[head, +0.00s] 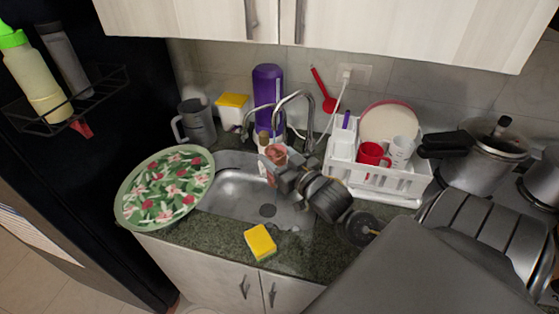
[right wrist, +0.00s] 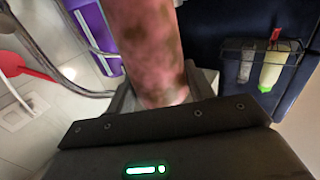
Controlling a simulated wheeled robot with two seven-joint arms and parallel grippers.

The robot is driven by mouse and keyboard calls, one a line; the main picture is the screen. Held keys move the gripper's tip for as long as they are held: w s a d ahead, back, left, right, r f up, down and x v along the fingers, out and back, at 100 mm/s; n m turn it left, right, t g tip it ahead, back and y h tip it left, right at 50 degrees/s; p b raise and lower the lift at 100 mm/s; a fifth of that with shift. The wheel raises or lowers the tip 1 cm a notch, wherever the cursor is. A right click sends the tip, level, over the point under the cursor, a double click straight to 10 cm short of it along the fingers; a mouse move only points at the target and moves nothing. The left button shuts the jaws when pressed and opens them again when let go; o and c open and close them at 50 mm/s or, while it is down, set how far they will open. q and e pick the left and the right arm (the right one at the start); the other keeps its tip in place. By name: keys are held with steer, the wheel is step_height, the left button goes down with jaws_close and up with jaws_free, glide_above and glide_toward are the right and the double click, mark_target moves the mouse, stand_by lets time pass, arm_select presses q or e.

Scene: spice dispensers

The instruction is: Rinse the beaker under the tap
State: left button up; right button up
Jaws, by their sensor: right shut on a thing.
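My right gripper (head: 281,164) is over the sink (head: 230,195), just below and in front of the curved metal tap (head: 292,95). It is shut on a pinkish cylinder with brown stains (head: 275,152), which looks to be the beaker. In the right wrist view the beaker (right wrist: 150,50) stands out between the jaws (right wrist: 165,95), with part of the tap's metal pipe to its left. The beaker's mouth is not clear in either view. I cannot make out running water. My left gripper is not in view.
A floral tray (head: 165,185) overlaps the sink's left edge. A yellow sponge (head: 260,242) lies on the front counter. A purple bottle (head: 268,85) and grey jug (head: 195,122) stand behind. A white dish rack (head: 385,180) and pressure cooker (head: 480,150) stand to the right.

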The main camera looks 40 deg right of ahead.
steer(key=w+d+f+b, duration=0.1)
steer(key=w+d, duration=0.3)
steer(key=w, duration=0.4)
steer(key=shift+w+d+f, duration=0.25)
steer(key=shift+f, duration=0.15)
stand_by(0.3)
steer(key=shift+s+d, duration=0.1)
steer(key=shift+d, duration=0.05)
steer(key=shift+s+d+p, duration=0.2)
steer(key=shift+d+p, duration=0.1)
steer(key=shift+d, duration=0.1)
steer(key=shift+w+a, duration=0.15)
steer(key=shift+a, duration=0.1)
stand_by(0.4)
steer(key=shift+w+a, duration=0.15)
steer(key=shift+a, duration=0.15)
steer(key=shift+d+p, duration=0.15)
steer(key=shift+p, duration=0.25)
